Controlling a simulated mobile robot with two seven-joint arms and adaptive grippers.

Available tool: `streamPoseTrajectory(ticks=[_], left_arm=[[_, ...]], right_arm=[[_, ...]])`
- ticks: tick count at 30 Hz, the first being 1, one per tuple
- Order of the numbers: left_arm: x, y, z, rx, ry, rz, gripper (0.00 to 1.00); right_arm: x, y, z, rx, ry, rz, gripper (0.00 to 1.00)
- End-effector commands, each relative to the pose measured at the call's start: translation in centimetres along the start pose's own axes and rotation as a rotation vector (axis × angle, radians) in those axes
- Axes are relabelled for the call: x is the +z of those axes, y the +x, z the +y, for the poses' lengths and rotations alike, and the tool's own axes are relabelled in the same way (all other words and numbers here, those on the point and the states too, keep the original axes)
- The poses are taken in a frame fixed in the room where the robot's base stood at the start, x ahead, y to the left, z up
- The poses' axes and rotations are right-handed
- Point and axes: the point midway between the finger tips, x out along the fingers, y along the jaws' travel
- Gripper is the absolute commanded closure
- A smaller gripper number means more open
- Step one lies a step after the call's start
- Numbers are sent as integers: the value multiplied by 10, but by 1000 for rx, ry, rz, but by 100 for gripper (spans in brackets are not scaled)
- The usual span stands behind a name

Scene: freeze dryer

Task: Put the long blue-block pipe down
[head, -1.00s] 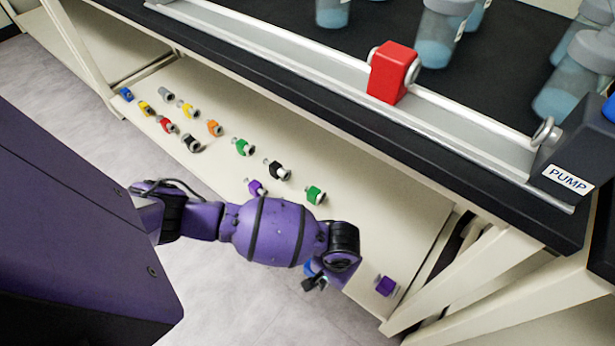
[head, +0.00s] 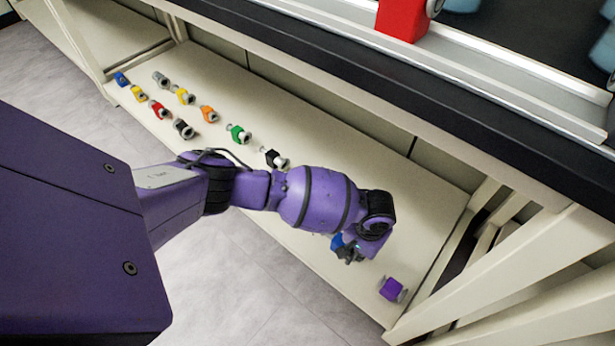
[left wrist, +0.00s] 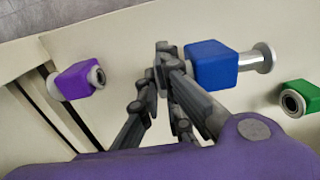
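The long blue-block pipe, a blue block (left wrist: 211,66) with a silver tube end (left wrist: 263,58) on its right, shows in the left wrist view. My left gripper (left wrist: 165,62) is closed on its other end, and the fingers hide that part. In the head view only a bit of the blue block (head: 337,241) shows beside my left gripper (head: 349,254), below my purple wrist. The pipe is over the cream lower shelf (head: 320,262); I cannot tell whether it touches the surface. My right gripper is not in view.
A purple-block pipe (head: 391,289) lies near the shelf's right end. A green-block pipe (left wrist: 299,98) lies to the right in the wrist view. Several coloured pipes, including a black one (head: 274,158), lie farther left. The bench edge (head: 470,95) overhangs behind; slanted legs (head: 485,275) stand at right.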

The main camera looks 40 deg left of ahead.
Motion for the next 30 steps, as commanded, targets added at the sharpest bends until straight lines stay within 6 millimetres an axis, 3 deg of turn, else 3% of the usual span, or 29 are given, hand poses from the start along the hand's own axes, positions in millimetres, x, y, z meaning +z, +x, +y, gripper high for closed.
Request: streamPoseTrajectory(ticks=[3,9,21,25,30], left_arm=[[-13,9,2,1,1,7,100],[-12,36,3,1,1,6,100],[-12,38,3,2,1,9,100],[-12,38,2,1,2,9,79],[-12,38,2,1,2,8,77]], right_arm=[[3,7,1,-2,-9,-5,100],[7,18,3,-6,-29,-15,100],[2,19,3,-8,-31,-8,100],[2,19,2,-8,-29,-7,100],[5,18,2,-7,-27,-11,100]])
